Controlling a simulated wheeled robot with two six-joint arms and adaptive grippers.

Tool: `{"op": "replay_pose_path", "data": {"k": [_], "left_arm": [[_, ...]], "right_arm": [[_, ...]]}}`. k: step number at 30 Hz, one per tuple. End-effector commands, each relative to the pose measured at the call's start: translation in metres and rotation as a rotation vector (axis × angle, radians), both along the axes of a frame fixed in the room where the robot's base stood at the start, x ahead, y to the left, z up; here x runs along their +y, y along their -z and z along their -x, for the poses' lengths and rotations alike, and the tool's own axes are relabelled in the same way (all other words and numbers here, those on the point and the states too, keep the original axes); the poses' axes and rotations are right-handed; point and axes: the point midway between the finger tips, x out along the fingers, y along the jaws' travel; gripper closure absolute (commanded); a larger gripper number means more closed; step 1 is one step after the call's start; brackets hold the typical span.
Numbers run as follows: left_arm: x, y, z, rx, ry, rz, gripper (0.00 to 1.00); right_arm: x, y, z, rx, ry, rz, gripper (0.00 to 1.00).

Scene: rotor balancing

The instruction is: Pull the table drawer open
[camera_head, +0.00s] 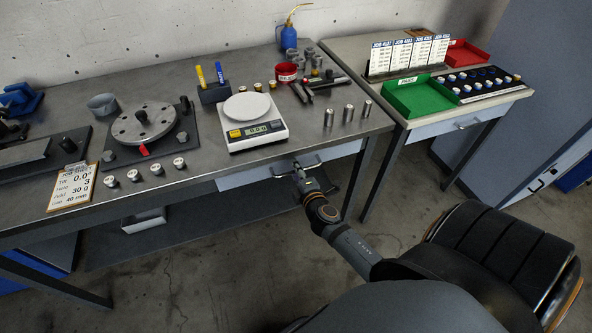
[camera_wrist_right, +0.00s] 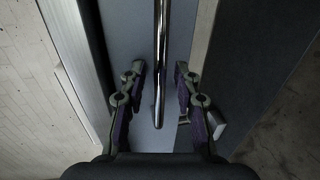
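The table drawer (camera_head: 238,182) is a pale grey front under the right half of the steel workbench, and it looks closed. Its metal bar handle (camera_head: 312,163) also shows in the right wrist view as a shiny bar (camera_wrist_right: 160,50). My right gripper (camera_head: 299,170) is at the drawer front by the handle. In the right wrist view my right gripper (camera_wrist_right: 159,72) is open, with one finger on each side of the bar and visible gaps between. My left gripper is in neither view.
The workbench (camera_head: 210,165) carries a scale (camera_head: 252,125), a rotor disc (camera_head: 143,123), small weights and a job card (camera_head: 73,187). A second table (camera_head: 400,117) on the right holds a green tray (camera_head: 420,97) and has its own drawer (camera_head: 468,124). Open floor lies in front.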

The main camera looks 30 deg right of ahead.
Motion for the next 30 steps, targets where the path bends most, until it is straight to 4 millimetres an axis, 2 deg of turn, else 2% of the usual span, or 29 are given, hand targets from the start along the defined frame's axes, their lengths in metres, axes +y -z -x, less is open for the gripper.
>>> {"op": "replay_pose_path", "data": {"k": [3, 4, 9, 11, 30], "left_arm": [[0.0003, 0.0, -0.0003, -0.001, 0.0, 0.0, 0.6], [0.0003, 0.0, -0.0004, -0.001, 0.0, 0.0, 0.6], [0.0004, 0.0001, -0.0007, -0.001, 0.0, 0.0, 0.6], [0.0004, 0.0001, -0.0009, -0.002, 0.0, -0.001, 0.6], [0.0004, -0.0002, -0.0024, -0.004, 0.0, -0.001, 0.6]], "right_arm": [[0.0001, 0.0001, 0.0002, 0.0, 0.0, 0.0, 0.68], [0.0001, 0.0001, 0.0002, 0.0, 0.0, 0.0, 0.71], [0.0001, -0.0001, 0.0004, 0.0, 0.0, -0.001, 0.94], [0.0001, -0.0001, 0.0004, 0.0, 0.0, -0.001, 1.0], [0.0002, -0.0002, 0.0004, 0.0, 0.0, -0.001, 1.0]]}}
